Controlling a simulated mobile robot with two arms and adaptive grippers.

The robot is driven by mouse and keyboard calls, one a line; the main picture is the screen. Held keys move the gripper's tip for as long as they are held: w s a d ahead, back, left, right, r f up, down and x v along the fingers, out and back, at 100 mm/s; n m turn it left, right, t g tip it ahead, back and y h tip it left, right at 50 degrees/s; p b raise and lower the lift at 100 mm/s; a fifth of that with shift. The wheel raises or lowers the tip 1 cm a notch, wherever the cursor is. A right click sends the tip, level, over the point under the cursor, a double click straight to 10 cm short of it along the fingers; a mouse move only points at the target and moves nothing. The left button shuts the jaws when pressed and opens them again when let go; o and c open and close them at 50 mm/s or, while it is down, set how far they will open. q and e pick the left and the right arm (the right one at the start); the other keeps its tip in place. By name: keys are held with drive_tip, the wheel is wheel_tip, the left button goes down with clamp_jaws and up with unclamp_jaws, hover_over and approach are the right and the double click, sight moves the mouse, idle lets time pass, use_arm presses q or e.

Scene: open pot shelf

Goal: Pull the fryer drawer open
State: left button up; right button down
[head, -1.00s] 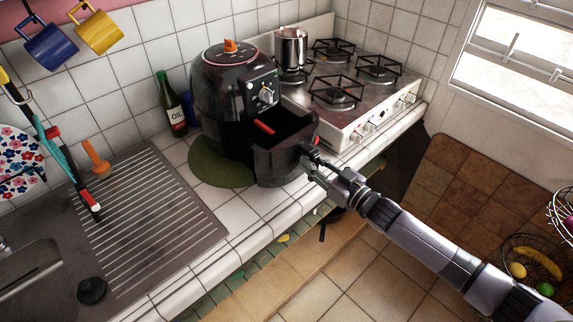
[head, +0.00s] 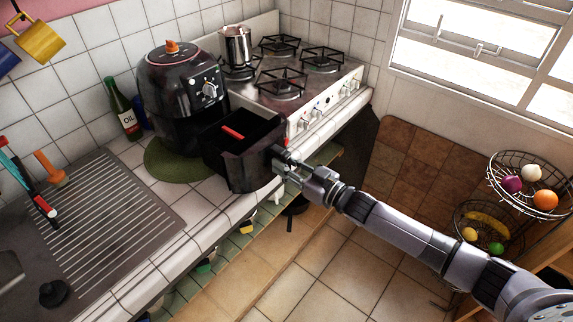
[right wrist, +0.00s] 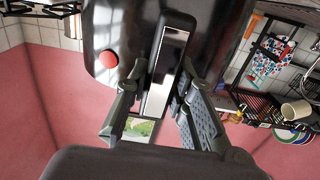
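The black air fryer (head: 182,95) stands on a round green mat (head: 170,165) on the tiled counter. Its drawer (head: 235,165) is pulled well out of the body toward the counter's front edge, with its open top and a red strip (head: 232,132) showing. My right gripper (head: 284,163) is at the front of the drawer. In the right wrist view its two fingers lie on either side of the drawer handle (right wrist: 168,65), closed against it; a red button (right wrist: 108,59) shows beside it. My left gripper is not in view.
A white stove (head: 345,90) with a metal pot (head: 236,45) stands to the right of the fryer. A green oil bottle (head: 124,110) stands behind left, a metal sink drainer (head: 115,215) at left. Wire fruit baskets (head: 490,215) are at far right. The floor before the counter is clear.

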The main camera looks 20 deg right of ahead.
drive_tip(key=c, duration=1.6)
unclamp_jaws()
drive_tip(key=shift+c, duration=0.2)
drive_tip(key=shift+o, duration=1.4)
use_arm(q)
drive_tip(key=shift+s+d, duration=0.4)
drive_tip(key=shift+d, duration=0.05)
use_arm(e)
drive_tip(key=shift+s+d, duration=0.1)
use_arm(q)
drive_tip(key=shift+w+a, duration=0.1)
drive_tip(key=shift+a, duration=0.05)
use_arm(e)
drive_tip(key=v, duration=1.1)
drive_tip(key=shift+s+d, duration=0.2)
drive_tip(key=shift+s, duration=0.15)
